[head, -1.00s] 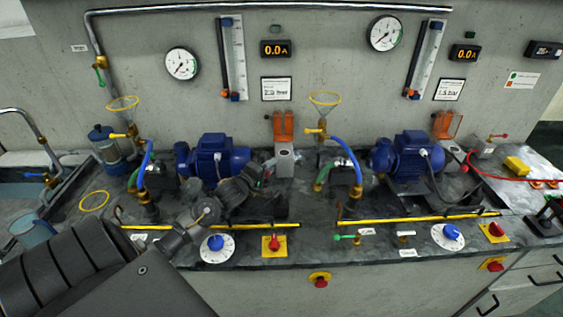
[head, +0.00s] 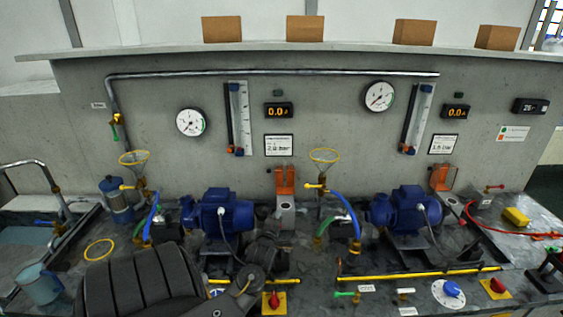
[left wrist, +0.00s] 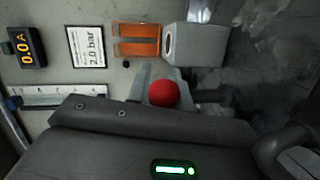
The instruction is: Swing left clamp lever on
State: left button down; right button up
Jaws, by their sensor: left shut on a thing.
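My left gripper (head: 272,228) is just right of the left blue pump motor (head: 222,214). It is dark and partly blends with the bench parts. In the left wrist view a round red knob (left wrist: 164,94) sits at the jaws of my left gripper (left wrist: 150,85), which are shut on it. I take this knob to be the end of the left clamp lever; its arm and pivot are mostly hidden. My right gripper is not in view.
A grey block (left wrist: 194,44) and an orange bracket (left wrist: 136,40) stand close to the jaws in the left wrist view. The right blue pump motor (head: 405,208) stands further right. A yellow rail (head: 415,274) runs along the bench front.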

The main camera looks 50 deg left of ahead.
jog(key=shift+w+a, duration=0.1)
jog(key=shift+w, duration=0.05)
pick_arm(q)
jog(key=c, duration=1.5)
grip_release()
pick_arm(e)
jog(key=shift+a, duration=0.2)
pick_arm(q)
jog(key=shift+s+d, duration=0.1)
